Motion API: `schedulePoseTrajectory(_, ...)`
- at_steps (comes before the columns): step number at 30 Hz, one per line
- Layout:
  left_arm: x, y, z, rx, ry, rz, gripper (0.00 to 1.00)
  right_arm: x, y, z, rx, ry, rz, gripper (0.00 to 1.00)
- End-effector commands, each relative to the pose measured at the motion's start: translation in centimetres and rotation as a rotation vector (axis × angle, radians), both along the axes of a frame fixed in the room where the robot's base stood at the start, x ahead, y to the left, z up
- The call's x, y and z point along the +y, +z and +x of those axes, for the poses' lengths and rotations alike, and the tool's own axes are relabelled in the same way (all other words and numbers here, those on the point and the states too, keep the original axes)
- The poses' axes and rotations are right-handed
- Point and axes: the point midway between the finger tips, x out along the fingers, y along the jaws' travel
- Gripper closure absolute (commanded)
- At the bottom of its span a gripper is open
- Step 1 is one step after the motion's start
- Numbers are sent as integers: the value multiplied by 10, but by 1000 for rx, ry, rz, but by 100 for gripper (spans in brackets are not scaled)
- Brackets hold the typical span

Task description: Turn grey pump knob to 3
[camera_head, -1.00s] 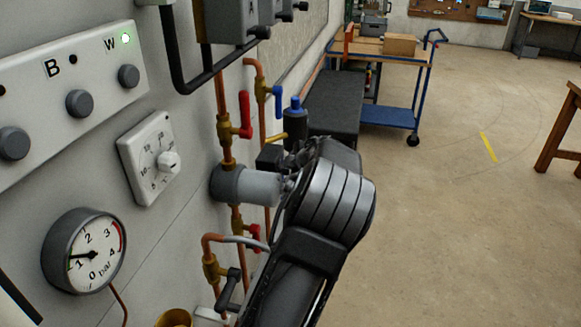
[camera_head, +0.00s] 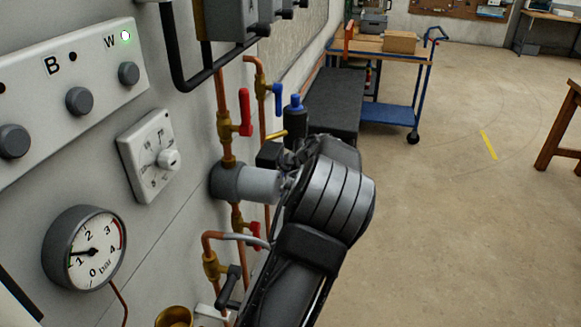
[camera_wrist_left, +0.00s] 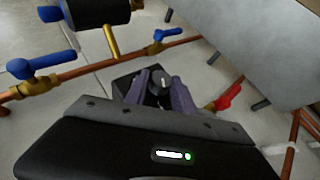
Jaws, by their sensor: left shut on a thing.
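The grey pump (camera_head: 245,184) sits on a vertical copper pipe on the wall panel, with its light grey cylinder pointing right. My left gripper (camera_head: 287,184) is at the free end of this cylinder and is shut on the knob there, which it hides in the head view. In the left wrist view the dark grey knob (camera_wrist_left: 161,82), with a pale pointer mark, sits between the two fingers of my left gripper (camera_wrist_left: 160,92). The scale numbers cannot be read. My right gripper is not in view.
Red-handled (camera_head: 245,113) and blue-handled (camera_head: 278,100) valves stand close above the pump. A pressure gauge (camera_head: 84,250) and a white thermostat dial (camera_head: 148,158) are on the panel at left.

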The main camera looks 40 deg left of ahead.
Motion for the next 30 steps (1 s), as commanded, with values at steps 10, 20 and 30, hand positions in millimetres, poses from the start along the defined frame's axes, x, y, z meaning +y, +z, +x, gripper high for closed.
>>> schedulePoseTrajectory(10, 1, 2, 0, 17, 2, -10, 100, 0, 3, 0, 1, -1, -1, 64)
schedulePoseTrajectory(20, 3, 6, 2, 141, 4, -79, 100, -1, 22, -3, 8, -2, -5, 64)
schedulePoseTrajectory(30, 4, 6, 5, 355, 3, -196, 100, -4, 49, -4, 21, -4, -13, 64)
